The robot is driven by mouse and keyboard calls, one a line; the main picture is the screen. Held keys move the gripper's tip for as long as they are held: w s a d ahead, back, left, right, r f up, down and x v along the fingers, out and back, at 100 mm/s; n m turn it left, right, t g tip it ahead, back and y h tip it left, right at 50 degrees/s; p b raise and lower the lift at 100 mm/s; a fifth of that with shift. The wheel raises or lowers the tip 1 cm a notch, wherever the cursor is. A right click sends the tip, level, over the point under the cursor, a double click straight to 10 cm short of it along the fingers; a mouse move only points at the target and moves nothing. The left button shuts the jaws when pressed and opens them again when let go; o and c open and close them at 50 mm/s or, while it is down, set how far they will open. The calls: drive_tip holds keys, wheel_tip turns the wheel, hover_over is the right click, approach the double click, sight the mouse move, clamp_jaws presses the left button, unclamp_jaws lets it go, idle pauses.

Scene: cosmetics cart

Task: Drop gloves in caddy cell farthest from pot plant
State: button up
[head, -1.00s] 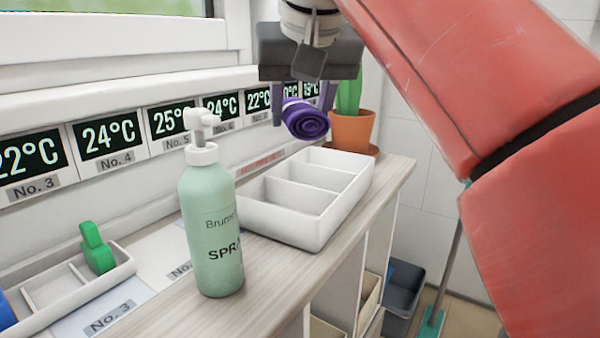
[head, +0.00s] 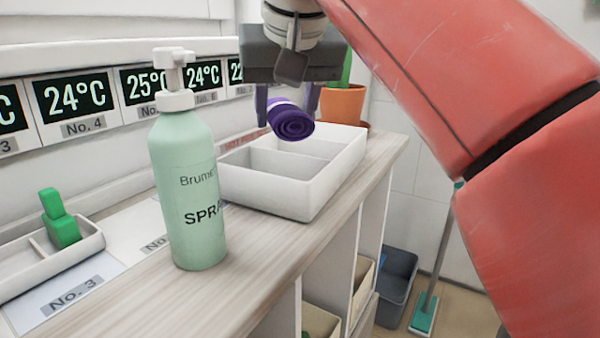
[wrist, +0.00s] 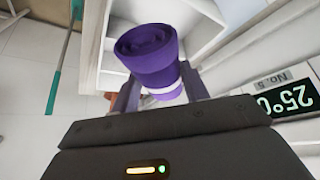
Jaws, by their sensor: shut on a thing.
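The gloves are a rolled purple bundle (head: 290,121) with a pale band. My gripper (head: 287,108) is shut on them and holds them above the white caddy (head: 270,194). In the wrist view the gloves (wrist: 148,55) sit between the fingers, with part of the caddy (wrist: 196,38) behind. The caddy is a white tray with dividers, standing on the wooden counter; the gloves and gripper hide part of its far end. The pot plant, in an orange pot (head: 343,103), stands just beyond the caddy's far end, partly hidden by my gripper.
A green spray bottle (head: 187,190) stands upright close to the caddy's near left side. A white tray (head: 75,262) with a green item (head: 59,218) is at the left. Temperature displays (head: 75,97) line the wall. The counter's front edge is clear.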

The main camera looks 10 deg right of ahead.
drive_tip(key=shift+r, duration=0.1)
drive_tip(key=o, duration=1.1)
drive_tip(key=shift+c, duration=0.2)
drive_tip(key=p+v, duration=0.3)
drive_tip(key=v, duration=0.4)
drive_tip(key=shift+s+r, duration=0.15)
drive_tip(key=shift+r, duration=0.25)
